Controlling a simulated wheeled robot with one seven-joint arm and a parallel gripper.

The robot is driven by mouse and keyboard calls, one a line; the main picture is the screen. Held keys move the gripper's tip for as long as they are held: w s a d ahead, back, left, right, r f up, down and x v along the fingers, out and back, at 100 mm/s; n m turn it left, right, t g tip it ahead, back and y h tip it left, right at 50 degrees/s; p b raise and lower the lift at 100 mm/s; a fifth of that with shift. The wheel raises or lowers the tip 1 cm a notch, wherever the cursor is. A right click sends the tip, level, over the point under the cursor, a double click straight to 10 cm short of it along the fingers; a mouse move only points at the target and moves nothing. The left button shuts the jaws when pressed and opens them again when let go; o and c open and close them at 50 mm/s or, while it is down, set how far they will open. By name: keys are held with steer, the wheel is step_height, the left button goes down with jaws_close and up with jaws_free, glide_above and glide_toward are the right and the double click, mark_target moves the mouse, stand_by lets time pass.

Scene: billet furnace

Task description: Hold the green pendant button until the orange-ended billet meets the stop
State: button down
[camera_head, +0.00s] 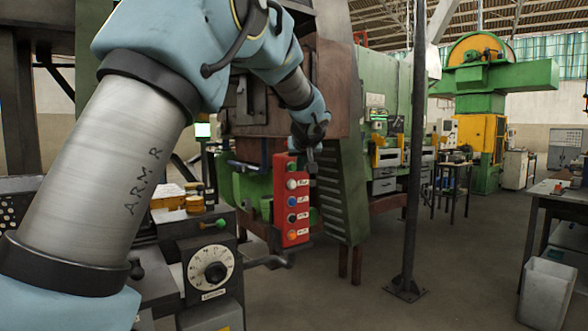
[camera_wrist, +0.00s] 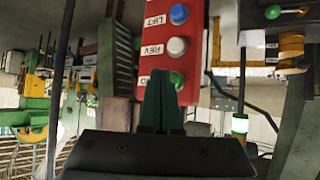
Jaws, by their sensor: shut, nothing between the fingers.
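The red pendant (camera_head: 283,225) hangs left of centre in the head view, with a column of coloured buttons. Its green button (camera_head: 291,167) is at the top; in the wrist view the picture is turned and the green button (camera_wrist: 176,79) shows just beyond my fingertips. My gripper (camera_head: 311,158) is shut and empty at the pendant's top end. In the wrist view its dark fingers (camera_wrist: 161,95) overlap the label beside the green button. I cannot tell whether they touch the button. The orange-ended billet and the stop are not visible in either view.
A control box with a round dial (camera_head: 211,271) stands in front, left of the pendant. A dark post (camera_head: 415,170) rises right of centre. A green slatted panel (camera_head: 342,195) is close behind the pendant. A grey bin (camera_head: 546,292) stands at right; the floor between is clear.

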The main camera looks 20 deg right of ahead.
steer(key=shift+w, duration=0.35)
steer(key=shift+w+a, duration=0.15)
steer(key=shift+w, duration=0.35)
stand_by(1.7)
steer(key=shift+s, duration=0.1)
stand_by(3.3)
steer(key=shift+s+b, duration=0.85)
steer(key=shift+b, duration=0.05)
steer(key=shift+d, duration=0.2)
steer(key=shift+s+d+b, duration=0.25)
steer(key=shift+s+b, duration=0.9)
steer(key=shift+s, duration=0.1)
steer(key=shift+s+d+b, duration=0.2)
steer(key=shift+s+b, duration=0.9)
steer(key=shift+s, duration=0.1)
